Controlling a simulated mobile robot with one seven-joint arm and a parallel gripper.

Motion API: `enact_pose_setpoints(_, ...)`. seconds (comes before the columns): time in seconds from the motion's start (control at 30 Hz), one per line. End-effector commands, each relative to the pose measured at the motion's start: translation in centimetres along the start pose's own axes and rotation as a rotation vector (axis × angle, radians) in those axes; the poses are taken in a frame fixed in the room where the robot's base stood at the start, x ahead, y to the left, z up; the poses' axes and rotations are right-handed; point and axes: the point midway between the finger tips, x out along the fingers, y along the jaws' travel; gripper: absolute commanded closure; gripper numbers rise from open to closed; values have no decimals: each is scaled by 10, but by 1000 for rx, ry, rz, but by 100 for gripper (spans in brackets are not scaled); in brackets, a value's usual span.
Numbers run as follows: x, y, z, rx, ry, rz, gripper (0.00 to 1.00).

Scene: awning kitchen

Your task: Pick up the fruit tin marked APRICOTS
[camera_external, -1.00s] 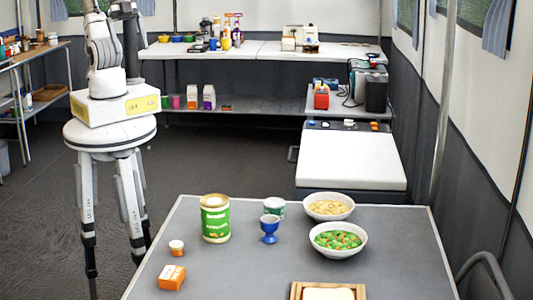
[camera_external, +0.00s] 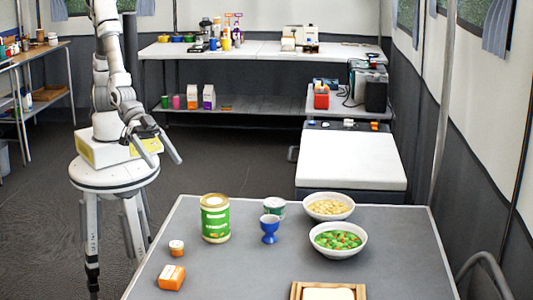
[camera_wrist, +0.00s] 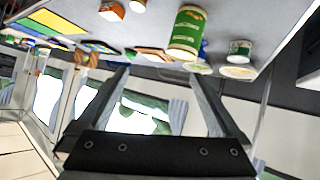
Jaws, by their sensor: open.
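A large green tin (camera_external: 215,220) with a pale lid stands upright on the grey table; its lettering is too small to read. It also shows, upside down, in the wrist view (camera_wrist: 186,32). A smaller green and white tin (camera_external: 274,207) stands to its right, behind a blue egg cup; it also shows in the wrist view (camera_wrist: 240,50). I cannot tell which one is marked APRICOTS. My gripper (camera_external: 166,163) is open and empty, to the left of and beyond the table, apart from both tins. Its spread fingers show in the wrist view (camera_wrist: 161,73).
The blue egg cup (camera_external: 269,230) and two white bowls of food (camera_external: 328,217) (camera_external: 325,252) stand to the right of the large tin. A small orange jar (camera_external: 177,248) and an orange box (camera_external: 171,277) are at the left. A wooden tray (camera_external: 296,291) is in front.

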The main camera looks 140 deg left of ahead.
Motion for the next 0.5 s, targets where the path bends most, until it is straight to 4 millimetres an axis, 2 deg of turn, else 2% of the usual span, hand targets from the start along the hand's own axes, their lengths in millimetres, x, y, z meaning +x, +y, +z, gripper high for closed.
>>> enact_pose_setpoints(0.03, 17, -7, 17, 22, 25, -31, 0)
enact_pose_setpoints(0.13, 34, -18, 28, 61, 95, -86, 0)
enact_pose_setpoints(0.3, 47, -30, 35, 113, 182, -147, 0)
enact_pose_setpoints(0.5, 60, -36, 33, 129, 211, -165, 0)
